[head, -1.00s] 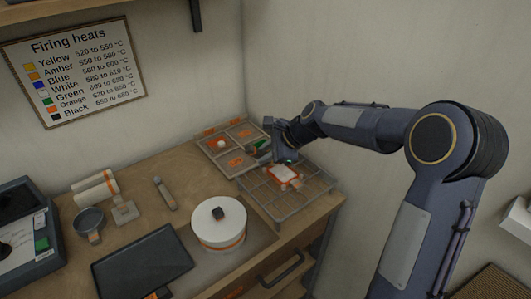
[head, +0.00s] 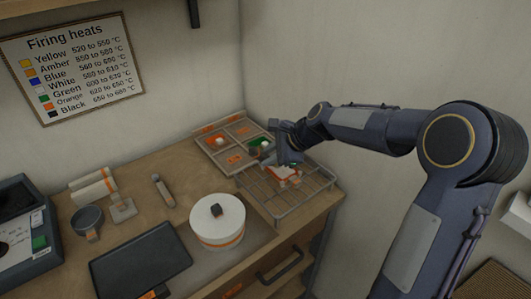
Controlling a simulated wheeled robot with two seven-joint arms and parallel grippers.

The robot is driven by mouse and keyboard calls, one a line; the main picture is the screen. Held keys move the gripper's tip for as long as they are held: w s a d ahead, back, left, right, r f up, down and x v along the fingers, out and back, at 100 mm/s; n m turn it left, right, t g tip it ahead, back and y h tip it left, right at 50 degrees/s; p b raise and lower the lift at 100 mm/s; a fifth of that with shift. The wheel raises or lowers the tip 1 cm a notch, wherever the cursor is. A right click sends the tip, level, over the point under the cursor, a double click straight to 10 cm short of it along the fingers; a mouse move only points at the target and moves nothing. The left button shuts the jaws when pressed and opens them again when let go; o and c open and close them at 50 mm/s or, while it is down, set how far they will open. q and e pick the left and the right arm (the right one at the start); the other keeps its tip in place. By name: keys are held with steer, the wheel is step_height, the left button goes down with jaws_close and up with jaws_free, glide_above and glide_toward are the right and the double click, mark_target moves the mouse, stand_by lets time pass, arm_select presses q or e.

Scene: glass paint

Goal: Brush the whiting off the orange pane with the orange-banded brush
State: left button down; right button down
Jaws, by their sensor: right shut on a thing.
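The orange pane (head: 284,177) lies on the wire rack (head: 309,195) at the right end of the worktop. White shows on it beside its orange edge; how much whiting is left I cannot tell. My right gripper (head: 287,163) is just above the pane's back edge and covers part of it. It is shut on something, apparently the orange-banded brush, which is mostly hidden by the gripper. I cannot tell whether the bristles touch the pane. My left gripper is out of view.
A divided tray (head: 213,154) with orange labels, a green piece and small white things stands behind the rack. A white lidded pot (head: 216,232) with an orange band stands left of the rack. A dark flat plate (head: 141,262) lies in front. The wall is close behind.

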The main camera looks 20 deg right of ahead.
steer(key=shift+s+d, duration=0.65)
steer(key=shift+s, duration=1.3)
steer(key=shift+w+a+p, duration=0.35)
steer(key=shift+w+p, duration=0.1)
steer(key=shift+w, duration=0.6)
steer(key=shift+w+a+p, duration=0.4)
steer(key=shift+w+p, duration=0.1)
steer(key=shift+w, duration=0.5)
steer(key=shift+w+a+p, duration=0.35)
steer(key=shift+w+p, duration=0.1)
steer(key=shift+w, duration=0.6)
steer(key=shift+s+d, duration=0.35)
steer(key=shift+s, duration=0.5)
steer(key=shift+s+d+r, duration=0.75)
steer(key=shift+s, duration=1.45)
steer(key=w+p, duration=0.1)
steer(key=w+a, duration=0.1)
steer(key=w, duration=0.1)
steer(key=w+p, duration=0.1)
steer(key=w, duration=0.1)
steer(key=shift+w+a+p, duration=0.2)
steer(key=shift+a+p, duration=0.1)
steer(key=shift+a, duration=0.1)
steer(key=shift+w+a, duration=0.15)
steer(key=shift+w, duration=0.25)
